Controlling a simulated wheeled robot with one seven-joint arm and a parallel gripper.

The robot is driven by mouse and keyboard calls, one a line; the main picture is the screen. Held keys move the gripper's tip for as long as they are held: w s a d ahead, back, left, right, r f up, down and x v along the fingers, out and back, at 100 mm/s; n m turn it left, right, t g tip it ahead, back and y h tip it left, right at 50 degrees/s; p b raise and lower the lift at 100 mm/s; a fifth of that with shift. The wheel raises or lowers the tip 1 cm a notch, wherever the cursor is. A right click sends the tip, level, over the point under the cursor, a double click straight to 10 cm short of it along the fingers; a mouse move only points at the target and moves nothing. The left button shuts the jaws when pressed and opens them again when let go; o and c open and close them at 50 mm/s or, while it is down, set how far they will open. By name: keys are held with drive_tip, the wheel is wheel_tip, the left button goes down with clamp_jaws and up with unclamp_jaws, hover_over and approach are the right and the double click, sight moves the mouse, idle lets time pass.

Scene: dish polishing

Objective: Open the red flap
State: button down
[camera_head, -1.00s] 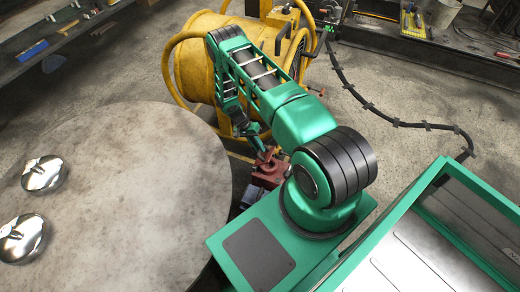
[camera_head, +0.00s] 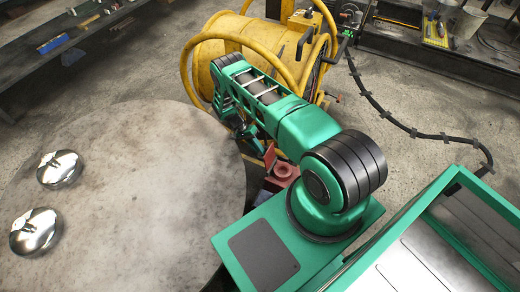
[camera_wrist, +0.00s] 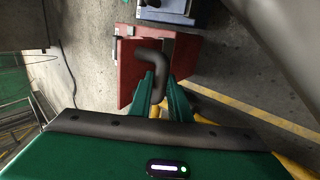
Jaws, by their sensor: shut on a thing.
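The red flap (camera_head: 270,157) stands tilted up at the left side of a red housing (camera_head: 284,171), beside the round table. A round part shows on top of the housing. In the wrist view the red flap (camera_wrist: 186,60) carries a dark bent handle (camera_wrist: 153,62). My gripper (camera_wrist: 161,88) has its two green fingers closed around the lower end of this handle. In the head view my gripper (camera_head: 250,143) is just left of the flap, partly hidden by my arm. The housing's lower part is hidden by my base.
The large round table (camera_head: 130,180) lies to the left, with two shiny domed dishes (camera_head: 60,168) (camera_head: 35,232) on it. A yellow drum machine (camera_head: 240,75) with curved pipes stands close behind my arm. A workbench (camera_head: 45,50) is at the upper left.

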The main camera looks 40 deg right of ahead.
drive_tip(key=shift+w+a+f, duration=0.15)
drive_tip(key=shift+w+f, duration=0.25)
drive_tip(key=shift+w, duration=0.25)
drive_tip(key=shift+w+a+f, duration=0.1)
drive_tip(key=shift+w+a, duration=0.1)
drive_tip(key=shift+a, duration=0.05)
drive_tip(key=c, duration=1.7)
unclamp_jaws()
drive_tip(key=shift+o, duration=0.3)
drive_tip(key=shift+s, duration=0.1)
drive_tip(key=shift+s+d, duration=0.1)
drive_tip(key=shift+s, duration=0.05)
